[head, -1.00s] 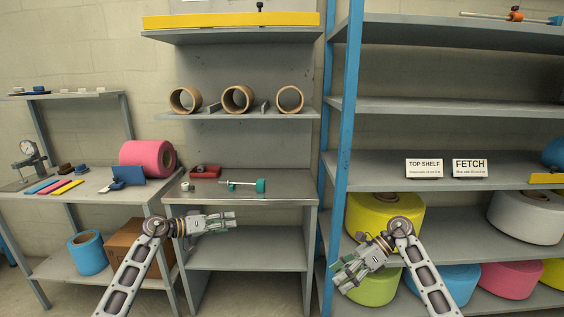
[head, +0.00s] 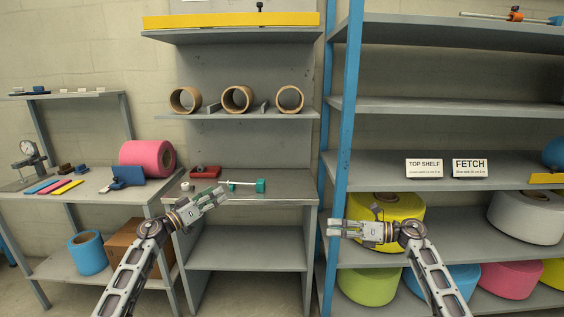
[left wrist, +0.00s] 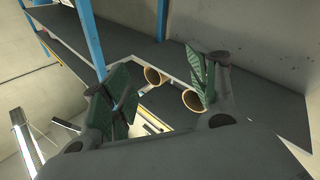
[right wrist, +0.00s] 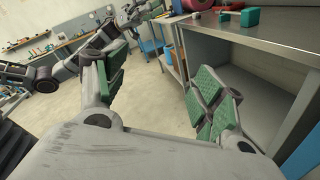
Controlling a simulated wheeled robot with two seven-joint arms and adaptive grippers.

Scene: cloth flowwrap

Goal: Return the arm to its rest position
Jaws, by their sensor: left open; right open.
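My left gripper (head: 216,197) is raised in front of the middle bench's front edge in the head view, pointing up and to the right. Its green-padded fingers (left wrist: 158,88) are spread with nothing between them in the left wrist view. My right gripper (head: 338,229) is in front of the blue rack post and the yellow roll in the head view, pointing left. Its fingers (right wrist: 160,100) stand apart and empty in the right wrist view.
The middle bench (head: 290,188) holds a red block (head: 205,171) and a green-ended rod (head: 258,186). Cardboard cores (head: 237,98) sit on the shelf above. A blue post (head: 346,120) and large rolls, one yellow (head: 400,207), stand near my right arm. A pink roll (head: 147,157) lies left.

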